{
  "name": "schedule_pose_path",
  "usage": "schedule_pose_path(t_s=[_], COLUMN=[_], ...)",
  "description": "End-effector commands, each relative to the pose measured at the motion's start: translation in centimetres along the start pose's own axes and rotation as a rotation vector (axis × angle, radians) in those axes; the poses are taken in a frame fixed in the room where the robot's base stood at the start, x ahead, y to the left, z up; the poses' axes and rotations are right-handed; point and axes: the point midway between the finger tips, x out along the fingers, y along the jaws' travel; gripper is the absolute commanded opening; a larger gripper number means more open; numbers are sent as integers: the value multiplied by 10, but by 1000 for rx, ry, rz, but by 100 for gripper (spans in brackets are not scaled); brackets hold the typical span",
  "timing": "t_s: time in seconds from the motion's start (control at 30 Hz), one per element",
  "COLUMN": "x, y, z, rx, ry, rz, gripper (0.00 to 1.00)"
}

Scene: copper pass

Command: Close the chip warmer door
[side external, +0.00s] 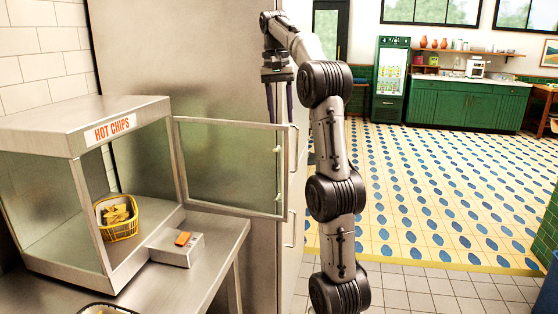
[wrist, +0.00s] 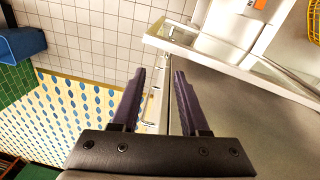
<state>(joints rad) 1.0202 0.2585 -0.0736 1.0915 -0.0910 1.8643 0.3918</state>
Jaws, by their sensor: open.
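The chip warmer (side external: 75,125) is a steel and glass box labelled HOT CHIPS, on a steel counter at the left in the side view. Its glass door (side external: 232,121) stands wide open, swung out to the right from the warmer's front right edge. Small fittings show near the door's free edge. My gripper (side external: 280,104) points down near the door's free upper corner, seemingly behind it, and its fingertips are apart and empty. In the wrist view, my gripper (wrist: 156,75) has both dark fingers spread, with the door's pale frame (wrist: 235,72) ahead of them to the right. Contact with the door is not visible.
A tall steel cabinet (side external: 180,50) with bar handles stands behind the door. A yellow basket of chips (side external: 118,216) sits in the warmer. A small control box (side external: 175,250) with an orange switch sits on the counter. Tiled floor (side external: 430,190) is open to the right.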

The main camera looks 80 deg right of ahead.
Motion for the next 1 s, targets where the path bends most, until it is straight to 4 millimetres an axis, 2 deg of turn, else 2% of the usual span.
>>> schedule_pose_path(t_s=[0.2, 0.37, 0.47, 0.8, 1.0], x=[-1, 11, 25, 90, 120], y=[-5, -6, -7, -12, -15], z=[-4, -3, -2, 1, 1], rx=[40, 39, 39, 38, 38], ry=[-38, -40, -40, -41, -38], rz=[-78, -78, -77, -76, -76], gripper=[45, 45, 45, 45, 45])
